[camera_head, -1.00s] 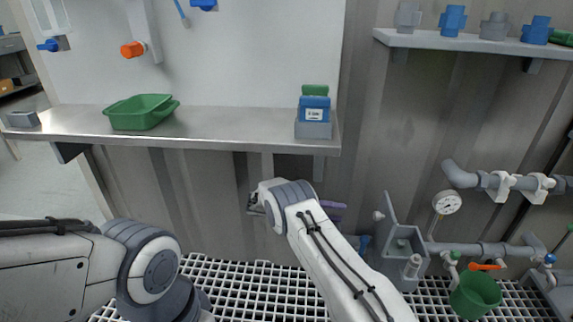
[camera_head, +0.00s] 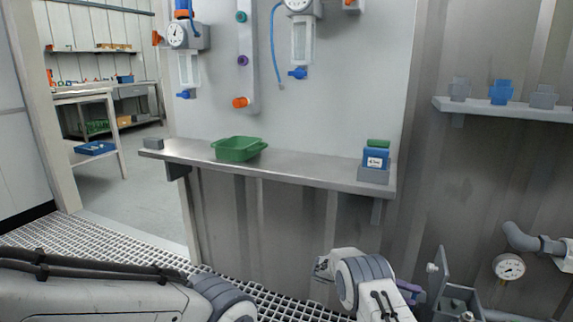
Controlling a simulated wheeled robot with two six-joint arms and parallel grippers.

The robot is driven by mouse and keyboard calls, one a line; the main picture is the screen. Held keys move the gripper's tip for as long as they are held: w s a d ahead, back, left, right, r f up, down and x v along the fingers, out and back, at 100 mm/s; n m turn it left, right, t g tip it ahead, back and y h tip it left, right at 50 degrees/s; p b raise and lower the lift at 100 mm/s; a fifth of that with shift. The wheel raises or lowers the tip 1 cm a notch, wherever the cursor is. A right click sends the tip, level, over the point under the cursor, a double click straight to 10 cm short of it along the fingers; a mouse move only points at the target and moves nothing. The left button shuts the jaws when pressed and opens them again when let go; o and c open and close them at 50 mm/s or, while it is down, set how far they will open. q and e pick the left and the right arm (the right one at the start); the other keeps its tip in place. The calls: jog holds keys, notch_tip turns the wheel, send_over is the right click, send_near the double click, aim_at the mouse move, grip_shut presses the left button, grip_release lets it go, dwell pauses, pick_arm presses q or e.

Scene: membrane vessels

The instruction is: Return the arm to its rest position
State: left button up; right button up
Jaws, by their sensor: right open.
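My right arm (camera_head: 365,285) comes in at the bottom centre-right, white with grey joint bands. My right gripper (camera_head: 321,268) shows small and partly hidden at the left of its wrist, below the shelf and in front of the ribbed wall. It is open, and I see nothing in it. My left arm (camera_head: 100,292) reaches in from the lower left with its dark joint at the bottom edge. Its gripper is out of the frame.
A metal shelf (camera_head: 300,176) carries a green tray (camera_head: 238,149) and a grey holder with a blue labelled block (camera_head: 376,158). Pipes and a gauge (camera_head: 509,267) are at right. A wall shelf (camera_head: 500,108) holds several fittings. Open floor lies left.

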jog(key=s+a+r+n+t+y+p, duration=0.2)
jog(key=s+a+r+n+y, duration=0.25)
jog(key=a+r, duration=0.3)
jog(key=s+a+r+n+t+y+p, duration=0.2)
jog(key=s+a+r+n+y, duration=0.1)
jog(key=s+a+r, duration=0.4)
jog(key=s+a+r+n+t+y+p, duration=0.1)
jog(key=s+a+r+n+y+p, duration=0.15)
jog(key=s+a+y, duration=0.6)
jog(key=s+a+r+n+t+y+p, duration=0.1)
jog(key=s+a+r+n+t+p, duration=0.2)
jog(key=s, duration=1)
pick_arm(q)
notch_tip(320, 180, up, 46)
jog(key=p, duration=3.6)
jog(key=shift+s+p, duration=0.3)
pick_arm(e)
notch_tip(320, 180, up, 38)
jog(key=n+g, duration=0.1)
jog(key=shift+s+a+f, duration=0.2)
jog(key=shift+a, duration=0.05)
